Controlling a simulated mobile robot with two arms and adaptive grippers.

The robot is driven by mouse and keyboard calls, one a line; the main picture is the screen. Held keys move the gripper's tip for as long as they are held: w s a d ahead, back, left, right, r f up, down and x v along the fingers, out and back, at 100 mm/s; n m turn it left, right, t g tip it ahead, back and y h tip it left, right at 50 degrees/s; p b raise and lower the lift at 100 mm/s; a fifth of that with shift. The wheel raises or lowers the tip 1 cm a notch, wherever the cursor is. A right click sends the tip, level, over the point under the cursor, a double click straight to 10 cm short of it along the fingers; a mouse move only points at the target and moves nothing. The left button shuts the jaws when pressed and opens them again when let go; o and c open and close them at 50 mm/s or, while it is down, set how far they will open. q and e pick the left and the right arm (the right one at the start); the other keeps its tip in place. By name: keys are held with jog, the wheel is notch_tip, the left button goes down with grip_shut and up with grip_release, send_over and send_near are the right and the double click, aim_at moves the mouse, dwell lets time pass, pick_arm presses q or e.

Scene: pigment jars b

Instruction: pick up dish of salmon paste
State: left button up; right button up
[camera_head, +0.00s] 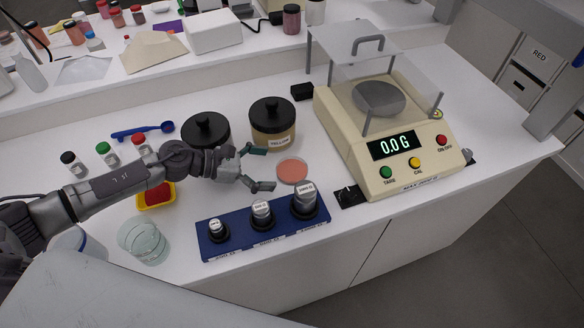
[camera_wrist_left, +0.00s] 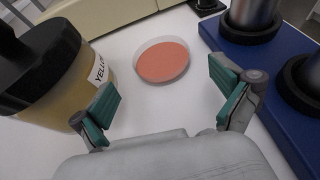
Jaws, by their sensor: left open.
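The dish of salmon paste (camera_head: 292,171) is a small round clear dish with a flat pinkish-orange fill. It lies on the white table between the yellow jar and the blue weight block. In the left wrist view the dish (camera_wrist_left: 162,61) sits ahead of the gripper, between the lines of its fingers. My left gripper (camera_head: 261,168) is open and empty, with its green-padded fingertips just left of the dish. In the left wrist view both fingers of the gripper (camera_wrist_left: 165,105) are spread wide and do not touch the dish. My right gripper is not in view.
A black-lidded yellow jar (camera_head: 273,127) stands behind the left gripper, close to one finger. A blue block (camera_head: 240,238) with several weights lies in front. A balance (camera_head: 412,165) reading 0.0 g stands right of the dish. Glass dishes (camera_head: 146,240) sit front left.

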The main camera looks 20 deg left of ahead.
aim_at(297, 171)
pick_arm(q)
jog(key=p+x, duration=0.1)
jog(key=x, duration=0.1)
jog(key=shift+w+d, duration=0.15)
jog(key=shift+d, duration=0.25)
jog(key=shift+w+d+f, duration=0.25)
jog(key=shift+d+f, duration=0.1)
jog(key=shift+f, duration=0.05)
jog(key=c, duration=1)
jog(key=shift+r, duration=0.15)
jog(key=shift+c, duration=0.2)
